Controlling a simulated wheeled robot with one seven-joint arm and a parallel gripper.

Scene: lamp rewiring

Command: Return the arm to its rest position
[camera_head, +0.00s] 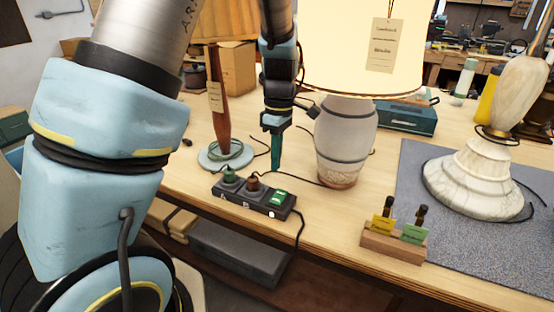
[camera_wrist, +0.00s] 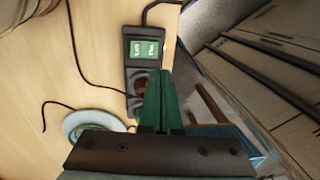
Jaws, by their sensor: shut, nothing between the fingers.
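My gripper (camera_head: 276,153) hangs over the wooden bench, pointing down, in the head view. Its green fingers are shut with nothing between them. It is above and behind the power strip (camera_head: 254,196), between the wooden-stem lamp and the grey ceramic lamp. The wrist view shows the shut fingers (camera_wrist: 157,100) in front of the black power strip (camera_wrist: 131,45), overlapping part of it. The strip has a green switch, a brown plug and a green plug in the head view.
The ceramic lamp (camera_head: 346,140) stands close right of my gripper, its lit shade above. The wooden-stem lamp (camera_head: 221,105) stands left. A marble lamp base (camera_head: 480,180) is on a grey mat (camera_head: 410,210). A wooden block (camera_head: 392,246) holds two small tagged items near the front edge.

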